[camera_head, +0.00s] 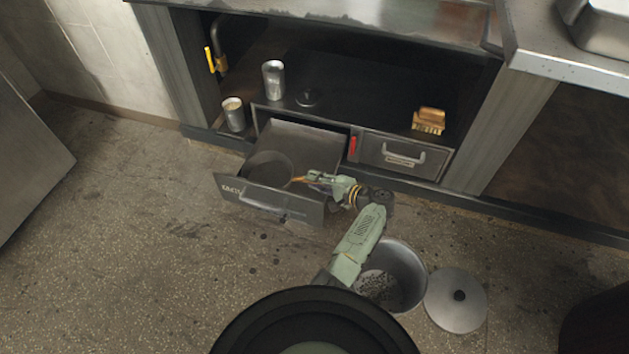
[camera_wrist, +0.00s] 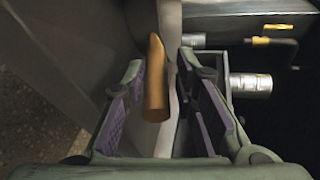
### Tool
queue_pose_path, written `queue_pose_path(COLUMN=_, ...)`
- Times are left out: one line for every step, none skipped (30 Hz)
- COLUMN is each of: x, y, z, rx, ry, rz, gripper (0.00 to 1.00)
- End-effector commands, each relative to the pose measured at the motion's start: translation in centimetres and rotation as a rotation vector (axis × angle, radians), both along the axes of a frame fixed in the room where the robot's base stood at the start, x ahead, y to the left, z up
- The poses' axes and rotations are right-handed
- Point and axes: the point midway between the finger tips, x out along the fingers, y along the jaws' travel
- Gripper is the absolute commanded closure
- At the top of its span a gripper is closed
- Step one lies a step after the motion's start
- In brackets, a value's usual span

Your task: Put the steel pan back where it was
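A dark round steel pan (camera_head: 268,167) sits inside the pulled-out drawer (camera_head: 318,137), near its front panel. Its brown handle (camera_head: 298,179) points right toward my gripper (camera_head: 313,178). In the wrist view the handle (camera_wrist: 155,85) lies between the two purple-padded fingers of my gripper (camera_wrist: 160,70), with a gap visible beside it. My gripper is open and seems not to touch the handle. The pan's bowl is hard to make out in the wrist view.
A closed drawer (camera_head: 403,156) is to the right. Metal cups (camera_head: 273,80), a small dark lid (camera_head: 307,97) and a brush (camera_head: 429,122) stand on the shelf above. An open pot (camera_head: 402,273) and its lid (camera_head: 456,302) are on the floor beside my arm. Floor at left is clear.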

Motion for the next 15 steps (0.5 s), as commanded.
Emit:
queue_pose_path(x=-0.5, y=-0.9, z=0.2, rx=-0.001, ry=0.001, rz=-0.006, gripper=0.74)
queue_pose_path(x=-0.8, y=-1.4, z=0.4, rx=-0.002, ry=0.0, rz=-0.006, gripper=0.74)
queue_pose_path(x=-1.3, y=-2.0, z=0.6, rx=-0.002, ry=0.002, rz=-0.006, gripper=0.74)
queue_pose_path(x=-1.6, y=-2.6, z=0.8, rx=-0.001, ry=0.002, rz=-0.007, gripper=0.74)
queue_pose_path(x=-2.0, y=-3.1, z=1.0, rx=-0.002, ry=0.001, rz=-0.007, gripper=0.74)
queue_pose_path(x=-2.5, y=-3.8, z=1.2, rx=-0.002, ry=0.001, rz=-0.007, gripper=0.74)
queue_pose_path(x=-2.8, y=-4.4, z=1.4, rx=-0.002, ry=0.001, rz=-0.007, gripper=0.74)
queue_pose_path(x=-3.2, y=-4.9, z=1.6, rx=-0.002, ry=0.001, rz=-0.007, gripper=0.74)
queue_pose_path(x=-3.7, y=-5.5, z=1.8, rx=-0.001, ry=0.001, rz=-0.006, gripper=0.74)
queue_pose_path(x=-4.0, y=-6.0, z=2.0, rx=-0.002, ry=0.001, rz=-0.007, gripper=0.74)
queue_pose_path(x=-4.3, y=-6.5, z=2.1, rx=-0.001, ry=0.001, rz=-0.006, gripper=0.74)
queue_pose_path(x=-4.7, y=-7.0, z=2.3, rx=-0.002, ry=0.001, rz=-0.005, gripper=0.74)
queue_pose_path(x=-5.0, y=-7.4, z=2.4, rx=-0.001, ry=0.001, rz=-0.006, gripper=0.74)
queue_pose_path(x=-5.2, y=-7.7, z=2.6, rx=-0.002, ry=0.001, rz=-0.005, gripper=0.74)
queue_pose_path(x=-5.4, y=-8.1, z=2.7, rx=0.0, ry=0.0, rz=-0.004, gripper=0.74)
